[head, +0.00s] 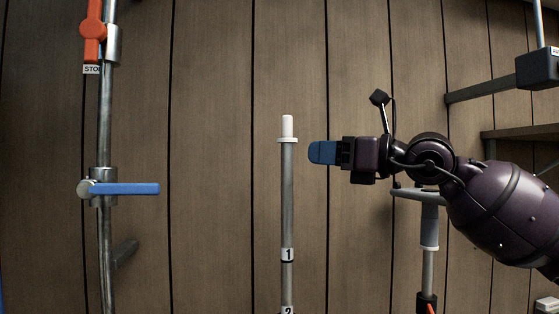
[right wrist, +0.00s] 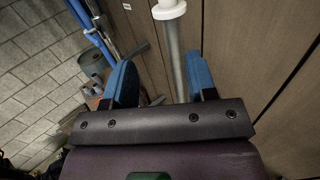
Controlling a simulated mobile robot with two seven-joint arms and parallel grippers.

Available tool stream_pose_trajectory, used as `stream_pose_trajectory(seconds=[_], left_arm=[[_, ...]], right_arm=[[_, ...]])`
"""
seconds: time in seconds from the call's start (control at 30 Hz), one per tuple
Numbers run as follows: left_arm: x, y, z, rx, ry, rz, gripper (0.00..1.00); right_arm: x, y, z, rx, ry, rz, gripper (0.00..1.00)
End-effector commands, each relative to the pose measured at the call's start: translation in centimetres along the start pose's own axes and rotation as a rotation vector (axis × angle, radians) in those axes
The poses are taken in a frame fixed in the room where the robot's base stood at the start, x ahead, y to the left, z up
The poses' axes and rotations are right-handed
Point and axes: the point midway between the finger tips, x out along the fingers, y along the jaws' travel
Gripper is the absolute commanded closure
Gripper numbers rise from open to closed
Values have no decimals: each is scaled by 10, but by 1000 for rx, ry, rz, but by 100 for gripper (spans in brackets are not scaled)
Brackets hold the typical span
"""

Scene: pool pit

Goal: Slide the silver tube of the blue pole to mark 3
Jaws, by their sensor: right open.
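A slim silver tube (head: 288,200) stands upright in the middle of the head view, against the wooden boards. A white collar (head: 287,140) and a white tip top it. Mark 1 (head: 287,254) is on it, and mark 2 (head: 287,310) is cut by the lower edge. Mark 3 is not in view, and no blue part shows on this pole. My right gripper (head: 314,152) is just right of the tube below the collar, apart from it. In the right wrist view its blue fingers (right wrist: 160,82) are open, and the tube (right wrist: 175,55) lies ahead between them, nearer the right finger.
At left, a metal pipe (head: 104,130) carries a blue lever (head: 125,189) and a red valve (head: 94,30). Right of the tube, a grey T-handled pole (head: 430,225) stands behind my arm. A black box (head: 537,68) with a pale blue rod is at upper right.

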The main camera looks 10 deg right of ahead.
Motion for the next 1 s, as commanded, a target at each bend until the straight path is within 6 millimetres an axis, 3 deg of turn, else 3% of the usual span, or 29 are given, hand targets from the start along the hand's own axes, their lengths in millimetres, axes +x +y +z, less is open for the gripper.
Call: stream_pose_trajectory(seconds=[0.27, 0.73, 1.0], left_arm=[[-2, -1, 0, 1, -3, -1, 4], [-8, -3, -24, 3, 17, 0, 4], [-10, -3, -30, 3, 22, 0, 4]], right_arm=[[6, -11, -7, -30, 52, -63, 48], [80, -15, -10, -27, 51, -59, 48], [104, -17, -12, -28, 50, -61, 48]])
